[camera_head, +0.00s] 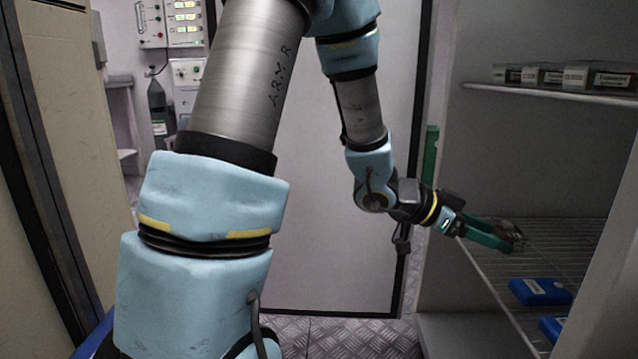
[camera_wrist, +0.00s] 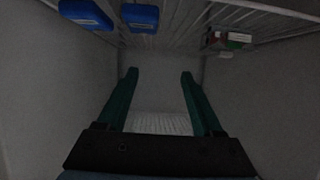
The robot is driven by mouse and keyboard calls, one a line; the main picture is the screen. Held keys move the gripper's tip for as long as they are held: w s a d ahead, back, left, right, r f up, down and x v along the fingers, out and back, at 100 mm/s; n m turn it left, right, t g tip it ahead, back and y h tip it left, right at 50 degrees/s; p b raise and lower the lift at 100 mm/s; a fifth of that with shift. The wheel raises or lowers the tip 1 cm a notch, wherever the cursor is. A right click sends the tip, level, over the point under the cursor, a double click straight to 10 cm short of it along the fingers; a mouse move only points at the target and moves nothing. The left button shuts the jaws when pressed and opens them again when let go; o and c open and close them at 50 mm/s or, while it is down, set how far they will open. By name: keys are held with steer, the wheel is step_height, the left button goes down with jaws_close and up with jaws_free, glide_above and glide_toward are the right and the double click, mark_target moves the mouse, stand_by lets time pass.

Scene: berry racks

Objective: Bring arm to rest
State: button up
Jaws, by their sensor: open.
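My arm reaches from the upper left, and my gripper (camera_head: 516,240) is over the wire shelf (camera_head: 575,240) of the rack at the right in the head view. In the wrist view my gripper (camera_wrist: 160,75) has two green fingers spread wide apart, with nothing between them. Two blue boxes lie on the wire shelf in the head view, one (camera_head: 540,291) below the gripper in the picture and one (camera_head: 552,328) nearer. Two blue boxes also show at the top of the wrist view, at left (camera_wrist: 85,14) and near the middle (camera_wrist: 140,18), apart from the fingers.
An upper shelf (camera_head: 540,93) holds several dark labelled boxes (camera_head: 612,80). A red, white and green item (camera_wrist: 236,38) shows in the wrist view. A pale door (camera_head: 325,200) stands behind my arm. Patterned metal floor (camera_head: 365,338) lies open below. A cabinet (camera_head: 85,130) stands at left.

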steer(key=w+a+f+n+t+y, duration=0.1)
steer(key=w+a+n+t+y, duration=0.3)
steer(key=w+a, duration=0.4)
steer(key=w+a+f+n+t+y, duration=0.25)
steer(key=w+a+n+y, duration=0.2)
steer(key=a, duration=0.65)
steer(key=s+a+n+g+y+p, duration=0.1)
steer(key=s+a+n+y, duration=0.15)
steer(key=a, duration=0.45)
steer(key=s+a+n+y+p, duration=0.1)
steer(key=a+n+y, duration=0.15)
steer(key=a, duration=0.35)
steer(key=s+a+f+n+g, duration=0.1)
steer(key=s+a+n+g, duration=0.35)
steer(key=s, duration=0.35)
step_height(320, 180, up, 38)
steer(key=p, duration=3.8)
steer(key=shift+w+m+t, duration=0.25)
steer(key=shift+m+t, duration=0.15)
steer(key=shift+f, duration=0.1)
